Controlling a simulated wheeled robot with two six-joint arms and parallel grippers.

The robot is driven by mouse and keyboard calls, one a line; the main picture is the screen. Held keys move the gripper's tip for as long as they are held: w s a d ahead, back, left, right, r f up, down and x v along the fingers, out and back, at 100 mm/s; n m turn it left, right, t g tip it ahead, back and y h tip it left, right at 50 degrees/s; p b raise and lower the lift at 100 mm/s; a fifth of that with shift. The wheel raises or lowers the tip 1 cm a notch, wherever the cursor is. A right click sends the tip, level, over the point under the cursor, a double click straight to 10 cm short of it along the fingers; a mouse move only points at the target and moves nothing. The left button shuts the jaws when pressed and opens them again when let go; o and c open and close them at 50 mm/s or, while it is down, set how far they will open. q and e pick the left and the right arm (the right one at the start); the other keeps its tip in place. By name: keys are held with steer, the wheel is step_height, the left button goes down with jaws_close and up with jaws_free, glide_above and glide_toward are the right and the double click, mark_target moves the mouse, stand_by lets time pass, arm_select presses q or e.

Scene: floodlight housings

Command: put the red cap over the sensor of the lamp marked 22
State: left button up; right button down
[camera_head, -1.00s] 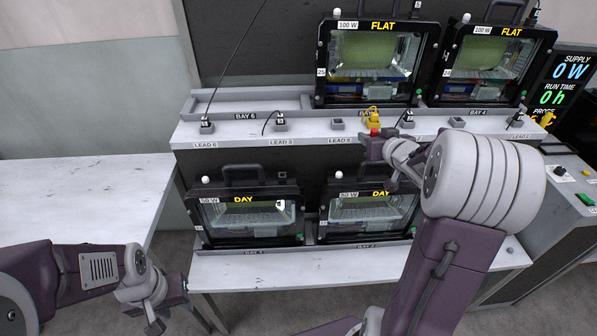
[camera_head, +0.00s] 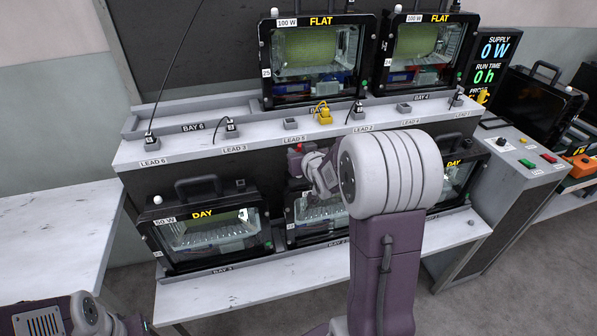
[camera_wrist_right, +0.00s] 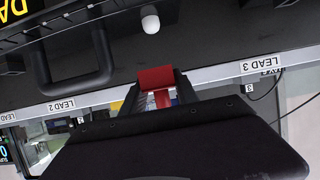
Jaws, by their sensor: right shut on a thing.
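My right gripper (camera_head: 303,158) is shut on the red cap (camera_wrist_right: 155,78), which also shows as a small red patch in the head view (camera_head: 294,149). It is above the middle lower DAY lamp (camera_head: 305,228), partly hidden by my arm. In the wrist view, a white sensor dome (camera_wrist_right: 150,20) stands on a lamp's top, a short way from the cap and apart from it.
Another DAY lamp (camera_head: 210,235) is at the lower left, a third at the lower right (camera_head: 458,175). Two FLAT lamps (camera_head: 318,60) stand on the upper shelf. Leads and a yellow plug (camera_head: 323,113) line the shelf ledge. The left table (camera_head: 55,215) is clear.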

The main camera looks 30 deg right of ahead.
steer(key=shift+w+a+f, duration=0.15)
steer(key=shift+a, duration=0.2)
step_height(320, 180, down, 4)
steer(key=shift+d+f+b, duration=0.1)
steer(key=shift+b, duration=0.35)
steer(key=shift+f+b, duration=0.5)
steer(key=shift+b, duration=0.2)
steer(key=shift+r, duration=0.1)
steer(key=c, duration=0.9)
jaws_free()
